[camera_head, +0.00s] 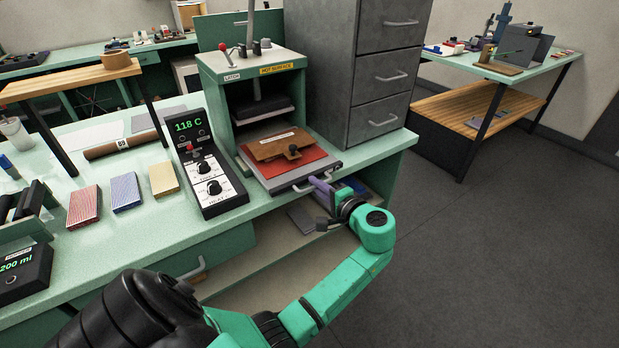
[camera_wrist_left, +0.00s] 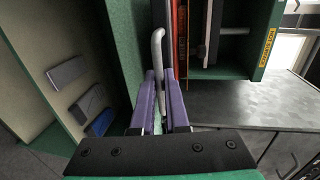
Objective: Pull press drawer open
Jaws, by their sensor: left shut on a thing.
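The green press (camera_head: 217,78) stands on the bench, with a "HOT SURFACE" label and a dark upper plate. Its grey drawer (camera_head: 331,163) sits low at the front and carries a red pad (camera_head: 311,167) with a brown leather piece (camera_head: 272,147) on top. The front part of the drawer shows forward of the housing. My left gripper (camera_head: 317,183) is at the drawer's front bar handle (camera_head: 296,189). In the left wrist view the purple fingers (camera_wrist_left: 161,78) are shut around the pale handle (camera_wrist_left: 157,46). My right gripper is not in view.
A control box (camera_head: 207,172) reading 118 C stands left of the press. A grey drawer cabinet (camera_head: 352,65) stands right of it. Small dark items lie on the open shelf (camera_head: 262,262) below the bench top. The floor (camera_head: 480,250) at right is clear.

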